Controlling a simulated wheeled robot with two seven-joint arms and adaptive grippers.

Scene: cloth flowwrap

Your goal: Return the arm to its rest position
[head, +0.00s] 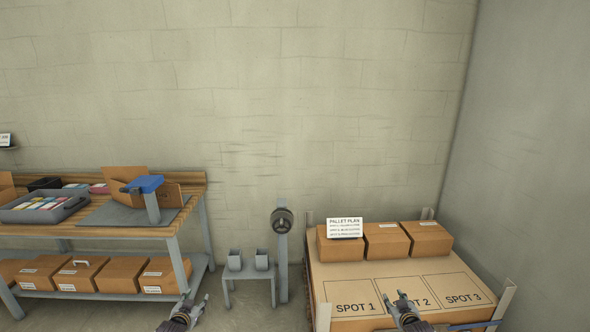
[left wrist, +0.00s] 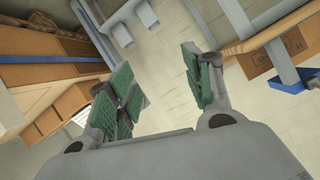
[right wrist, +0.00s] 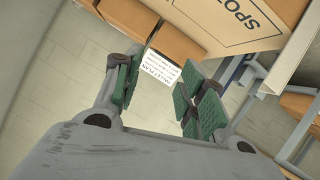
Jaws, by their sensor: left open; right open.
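My left gripper (head: 190,305) is at the bottom of the head view, in front of the gap between the workbench and the pallet. In the left wrist view its green-padded fingers (left wrist: 163,95) are spread apart with nothing between them. My right gripper (head: 402,298) is at the bottom right of the head view, over the front of the pallet near the SPOT 2 marking. In the right wrist view its fingers (right wrist: 157,97) are apart and empty. The forearms are mostly out of frame.
A wooden workbench (head: 100,228) with a grey tray (head: 15,214) and an open carton stands at left, boxes (head: 75,275) on its lower shelf. A small grey stool (head: 248,274) with two cups is mid-floor beside a post. The pallet (head: 330,275) holds several boxes at its back.

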